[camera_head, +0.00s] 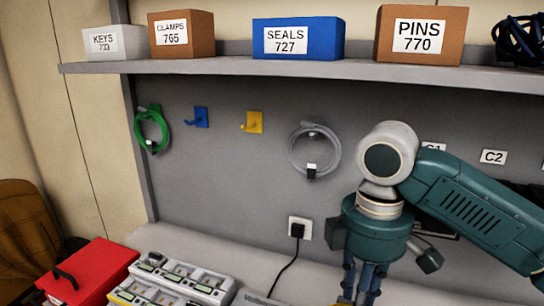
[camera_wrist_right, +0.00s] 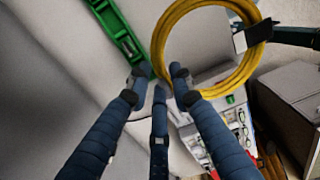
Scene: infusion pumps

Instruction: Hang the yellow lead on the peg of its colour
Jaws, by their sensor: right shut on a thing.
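The yellow lead (camera_wrist_right: 163,45) is a coiled loop in the right wrist view. My right gripper (camera_wrist_right: 163,95) is shut on the near left part of the loop, with the coil standing out beyond the fingertips. In the head view my right gripper (camera_head: 364,285) points down at the bottom edge, low in front of the back panel. Only a small bit of yellow shows beside its fingers there. The yellow peg (camera_head: 252,123) is on the panel, up and left of the gripper, and is bare. My left gripper is not in view.
A green lead (camera_head: 151,131) hangs on the panel at left, beside a bare blue peg (camera_head: 197,117). A grey lead (camera_head: 314,152) hangs right of the yellow peg. The shelf (camera_head: 240,66) with boxes juts out above. A socket with a plug (camera_head: 298,230), pumps (camera_head: 195,278) and a red box (camera_head: 92,272) are below.

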